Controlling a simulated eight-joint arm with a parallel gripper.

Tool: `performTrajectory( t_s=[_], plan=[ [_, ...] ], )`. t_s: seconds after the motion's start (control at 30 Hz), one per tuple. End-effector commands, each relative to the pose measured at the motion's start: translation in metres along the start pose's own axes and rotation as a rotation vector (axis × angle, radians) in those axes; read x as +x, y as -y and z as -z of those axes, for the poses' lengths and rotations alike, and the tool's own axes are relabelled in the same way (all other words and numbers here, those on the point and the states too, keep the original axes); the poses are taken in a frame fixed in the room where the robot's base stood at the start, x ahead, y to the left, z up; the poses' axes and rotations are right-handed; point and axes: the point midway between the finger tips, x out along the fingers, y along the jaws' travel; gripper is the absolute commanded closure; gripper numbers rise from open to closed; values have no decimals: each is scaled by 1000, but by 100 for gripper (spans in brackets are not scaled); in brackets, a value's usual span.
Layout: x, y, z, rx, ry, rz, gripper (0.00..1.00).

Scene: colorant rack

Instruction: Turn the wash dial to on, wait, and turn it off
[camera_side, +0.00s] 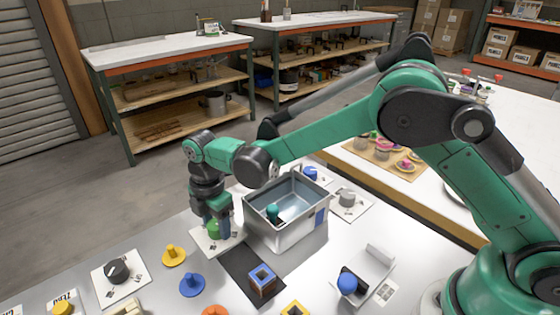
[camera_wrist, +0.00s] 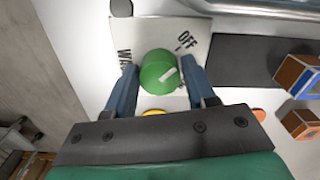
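The wash dial is a green round knob (camera_wrist: 160,72) with a white mark, on a white plate (camera_wrist: 205,25) lettered "OFF" and, partly hidden, "WA". Its white mark slants up to the right and does not point straight at the "OFF" lettering. In the side view, my gripper (camera_side: 216,228) stands over the green knob (camera_side: 213,229) left of the grey bin; the fingers partly cover the knob.
A grey bin (camera_side: 310,225) with a teal item inside stands close right of my gripper. A dark mat (camera_side: 238,266) with a blue-topped block (camera_side: 262,279) lies in front. A black dial (camera_side: 117,271) and yellow (camera_side: 173,256) and blue (camera_side: 192,285) knobs are at left front.

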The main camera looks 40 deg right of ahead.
Motion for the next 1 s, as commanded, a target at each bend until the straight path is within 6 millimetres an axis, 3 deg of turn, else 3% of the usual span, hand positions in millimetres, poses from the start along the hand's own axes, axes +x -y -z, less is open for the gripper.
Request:
performTrajectory(
  t_s=[0.03, 0.13, 0.17, 0.57, 1.0],
  plan=[
    [0, 0, 0, 0, 0, 0, 67],
    [0, 0, 0, 0, 0, 0, 96],
    [0, 0, 0, 0, 0, 0, 100],
    [0, 0, 0, 72, -1, 3, 100],
    [-1, 1, 0, 430, -1, 4, 100]
  ],
)
